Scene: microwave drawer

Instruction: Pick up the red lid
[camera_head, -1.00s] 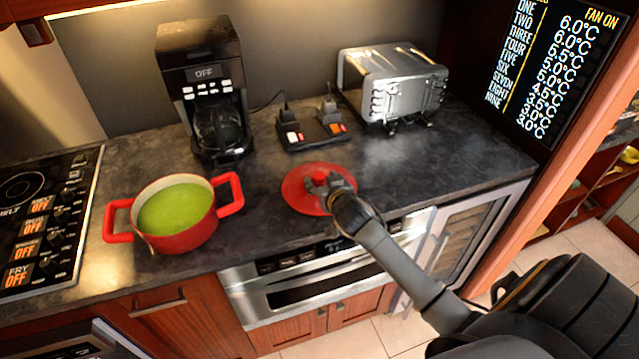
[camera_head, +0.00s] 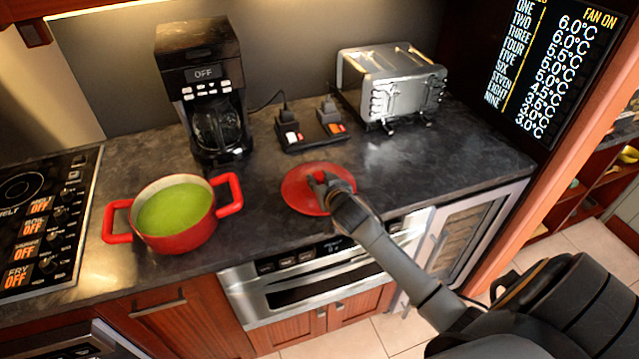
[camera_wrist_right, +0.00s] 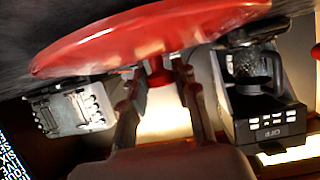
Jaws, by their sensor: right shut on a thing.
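The red lid (camera_head: 302,189) is a round disc at the front middle of the dark counter, right of the red pot (camera_head: 178,214). My right gripper (camera_head: 320,180) comes in from the lower right and is shut on the lid's knob. In the right wrist view the lid (camera_wrist_right: 100,50) fills the top, and the fingers of my right gripper (camera_wrist_right: 157,80) sit on both sides of its red knob. I cannot tell whether the lid touches the counter. The pot stands uncovered with green contents. My left gripper is not in view.
A coffee maker (camera_head: 203,85) and a silver toaster (camera_head: 392,82) stand at the back, with a small black switch box (camera_head: 312,133) between them. A cooktop (camera_head: 45,215) is at the left. A steel microwave drawer (camera_head: 310,280) is below the counter's front edge.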

